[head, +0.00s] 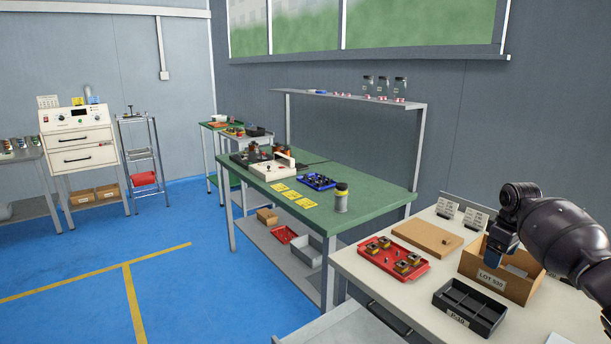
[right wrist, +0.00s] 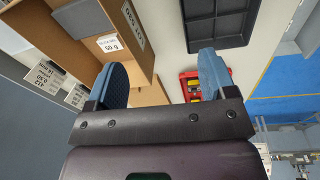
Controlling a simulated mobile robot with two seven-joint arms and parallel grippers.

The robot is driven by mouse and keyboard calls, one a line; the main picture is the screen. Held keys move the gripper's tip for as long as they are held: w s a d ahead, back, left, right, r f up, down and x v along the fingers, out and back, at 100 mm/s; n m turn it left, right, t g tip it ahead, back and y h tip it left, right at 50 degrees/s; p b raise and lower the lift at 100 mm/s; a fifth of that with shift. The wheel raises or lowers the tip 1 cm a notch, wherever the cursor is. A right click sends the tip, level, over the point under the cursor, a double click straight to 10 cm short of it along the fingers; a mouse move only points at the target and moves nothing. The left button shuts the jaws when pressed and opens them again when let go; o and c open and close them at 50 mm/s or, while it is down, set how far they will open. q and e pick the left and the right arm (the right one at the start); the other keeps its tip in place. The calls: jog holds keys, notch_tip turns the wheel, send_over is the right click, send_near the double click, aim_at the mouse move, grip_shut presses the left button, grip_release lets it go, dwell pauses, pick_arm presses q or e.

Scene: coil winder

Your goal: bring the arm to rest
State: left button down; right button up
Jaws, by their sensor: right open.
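My right arm (head: 565,235) comes in from the right edge in the head view, with its wrist bent downward. My right gripper (head: 501,250) points down in front of the cardboard box marked LOT (head: 492,280), overlapping its left part in the picture. In the right wrist view the two blue fingers of the right gripper (right wrist: 163,72) stand wide apart, with nothing held between them. The box also shows there (right wrist: 85,45), at the upper left. The exact gap between gripper and box is hard to tell. My left gripper is not in view.
On the pale table (head: 430,310) are a red tray (head: 378,262) with several wound parts, a black divided tray (head: 469,308), a brown board (head: 427,237) and label cards (head: 447,208). A green bench (head: 370,204) stands beyond. Blue floor (head: 75,265) lies open at left.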

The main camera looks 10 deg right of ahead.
jog(key=w+a+r+t+h, duration=0.2)
jog(key=w+a+r+t, duration=0.2)
jog(key=w+a+t, duration=0.4)
jog(key=s+a+f+n+t+y, duration=0.1)
jog(key=s+a+f, duration=0.2)
jog(key=a+f, duration=0.15)
jog(key=s+a+f+t+y, duration=0.1)
jog(key=s+a+f+t, duration=0.15)
jog(key=a, duration=0.35)
jog(key=s+a+f+n+t+y, duration=0.1)
jog(key=s+a+f, duration=0.1)
jog(key=a+f, duration=0.3)
jog(key=s+a+f+m+g, duration=0.1)
jog(key=s+f, duration=0.4)
jog(key=s, duration=0.7)
jog(key=s+a+f+m, duration=0.2)
jog(key=s+a+f, duration=0.2)
jog(key=s, duration=0.9)
jog(key=s+a+f+m+g+p, duration=0.1)
jog(key=s+f, duration=0.5)
jog(key=s, duration=0.6)
jog(key=shift+s+a+m+g, duration=0.35)
jog(key=shift+a+m, duration=0.25)
jog(key=shift+a, duration=0.35)
jog(key=shift+f, duration=0.1)
